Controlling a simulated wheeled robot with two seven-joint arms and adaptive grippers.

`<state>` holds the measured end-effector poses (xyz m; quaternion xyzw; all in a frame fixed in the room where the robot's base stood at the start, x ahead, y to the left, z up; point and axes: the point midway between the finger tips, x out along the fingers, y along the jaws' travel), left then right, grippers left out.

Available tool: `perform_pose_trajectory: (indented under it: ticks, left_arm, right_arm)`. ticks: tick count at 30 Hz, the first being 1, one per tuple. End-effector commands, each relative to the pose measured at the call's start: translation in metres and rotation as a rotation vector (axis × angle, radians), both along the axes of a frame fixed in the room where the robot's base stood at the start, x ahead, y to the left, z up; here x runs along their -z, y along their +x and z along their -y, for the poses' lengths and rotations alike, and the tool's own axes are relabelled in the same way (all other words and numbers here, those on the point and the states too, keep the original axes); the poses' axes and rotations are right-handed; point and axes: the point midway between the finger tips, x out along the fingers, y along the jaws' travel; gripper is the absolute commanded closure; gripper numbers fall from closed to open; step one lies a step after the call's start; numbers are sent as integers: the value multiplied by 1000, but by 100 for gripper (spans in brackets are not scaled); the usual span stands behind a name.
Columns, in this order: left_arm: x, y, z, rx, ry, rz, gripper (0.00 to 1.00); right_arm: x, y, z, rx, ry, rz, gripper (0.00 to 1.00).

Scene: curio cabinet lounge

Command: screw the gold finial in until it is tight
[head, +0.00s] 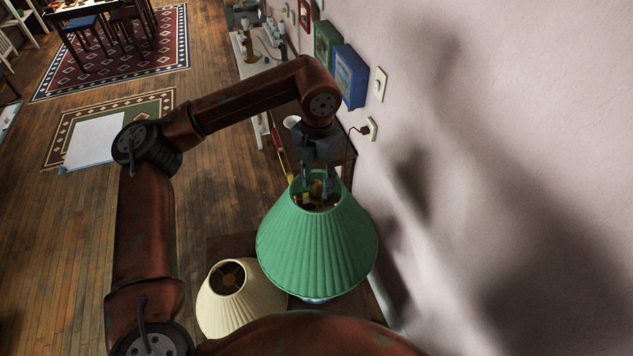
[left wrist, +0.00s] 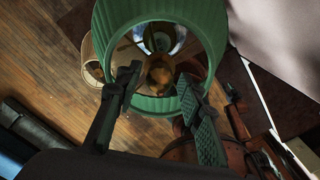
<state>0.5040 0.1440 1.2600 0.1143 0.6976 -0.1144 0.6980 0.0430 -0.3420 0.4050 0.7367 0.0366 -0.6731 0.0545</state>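The green pleated lampshade (head: 318,245) stands upright beside the wall, and its open top also shows in the left wrist view (left wrist: 112,22). A rounded gold-brown piece, apparently the finial (left wrist: 160,73), sits at the middle of the shade's top opening. In the head view it shows only dimly between the fingers (head: 317,188). My left gripper (head: 316,192) points down into the top opening. In the left wrist view its two fingers (left wrist: 160,77) are spread to either side of the gold piece, with visible gaps. The finial's thread is hidden. My right gripper is in neither view.
A cream pleated lampshade (head: 240,312) stands close at the left of the green one. A blue framed box (head: 350,76) and a wall outlet (head: 371,128) are on the wall at right. A white cup (head: 292,122) stands behind. Wooden floor (head: 215,170) is free at left.

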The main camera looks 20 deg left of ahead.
Motion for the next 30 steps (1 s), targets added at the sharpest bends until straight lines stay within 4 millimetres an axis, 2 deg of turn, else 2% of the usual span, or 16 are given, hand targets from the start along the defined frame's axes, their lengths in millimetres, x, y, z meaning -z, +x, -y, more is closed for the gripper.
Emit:
perform_pose_trajectory:
  ticks: [9, 15, 23, 30]
  left_arm:
    - [0, 0, 0, -440, 0, 0, 65]
    - [0, 0, 0, -634, 0, -1, 65]
    - [0, 0, 0, -658, 0, -1, 65]
    - [0, 0, 1, -656, 0, -1, 81]
  right_arm:
    - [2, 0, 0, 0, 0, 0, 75]
    - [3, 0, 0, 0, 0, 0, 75]
    - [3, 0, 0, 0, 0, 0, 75]
    - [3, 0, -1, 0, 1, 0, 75]
